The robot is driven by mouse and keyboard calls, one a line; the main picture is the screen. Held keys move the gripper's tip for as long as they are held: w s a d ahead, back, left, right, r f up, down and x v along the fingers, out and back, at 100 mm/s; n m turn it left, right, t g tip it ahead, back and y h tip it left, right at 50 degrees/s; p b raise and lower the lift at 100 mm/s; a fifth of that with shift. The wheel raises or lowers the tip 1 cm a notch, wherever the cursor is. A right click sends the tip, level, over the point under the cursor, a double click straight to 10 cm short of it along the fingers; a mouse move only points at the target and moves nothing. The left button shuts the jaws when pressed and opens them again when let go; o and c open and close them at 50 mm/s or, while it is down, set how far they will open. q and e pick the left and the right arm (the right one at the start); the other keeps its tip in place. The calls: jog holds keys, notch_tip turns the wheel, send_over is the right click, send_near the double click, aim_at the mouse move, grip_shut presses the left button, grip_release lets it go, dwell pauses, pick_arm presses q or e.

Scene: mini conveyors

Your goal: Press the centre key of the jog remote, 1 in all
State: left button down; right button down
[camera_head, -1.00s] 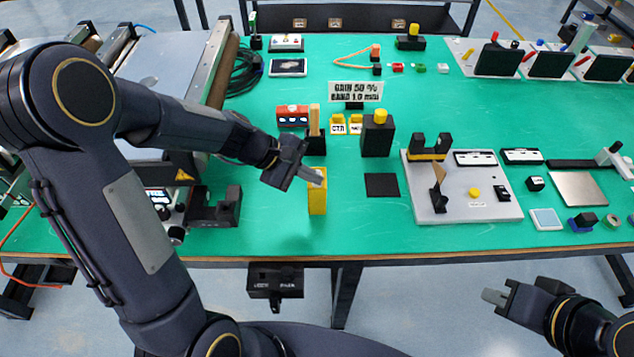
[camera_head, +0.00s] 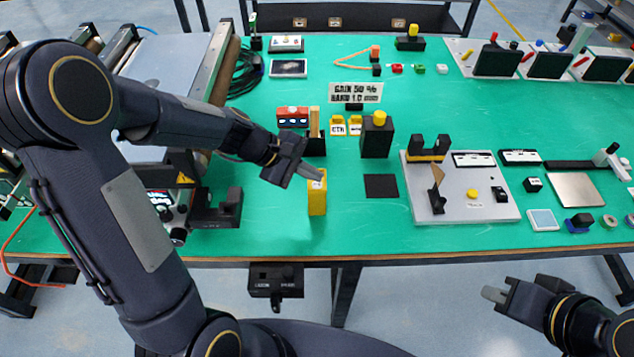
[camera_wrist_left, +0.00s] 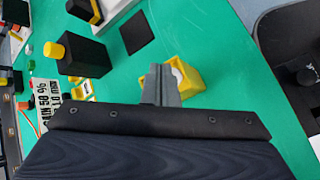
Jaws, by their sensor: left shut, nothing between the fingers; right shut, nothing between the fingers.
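A yellow upright box (camera_head: 317,198), which I take to be the jog remote, stands on the green table near its front edge. My left gripper (camera_head: 318,174) is shut and empty, its fingertips at the top of the box. In the left wrist view the closed fingers (camera_wrist_left: 161,86) overlap the yellow box (camera_wrist_left: 190,80), whose top shows a pale rounded part. The fingers hide part of the top, so the centre key cannot be made out. I cannot tell whether they touch it. My right gripper (camera_head: 489,294) is shut and empty, in front of the table at lower right.
Behind the box stand a black block with a yellow button (camera_head: 377,138) and a red case (camera_head: 292,116). A black square pad (camera_head: 381,186) lies to its right, before a grey panel (camera_head: 464,208). A black bracket (camera_head: 216,209) stands left. Clear green surface lies around the box.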

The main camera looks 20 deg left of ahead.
aim_at(312, 186)
pick_arm(q)
jog(key=shift+r+p, duration=2.15)
jog(key=shift+r, duration=0.4)
jog(key=shift+f, duration=0.1)
jog(key=s+a+r+m+y, duration=0.1)
jog(key=s+a+r+m, duration=0.2)
jog(key=s+r+m, duration=0.6)
jog(key=s+a+f+m+t+y, duration=0.1)
jog(key=s+a+m+t+y, duration=0.1)
jog(key=s, duration=1)
jog(key=shift+s+a+m+y, duration=0.4)
jog(key=shift+a+y, duration=0.3)
jog(key=shift+y, duration=0.2)
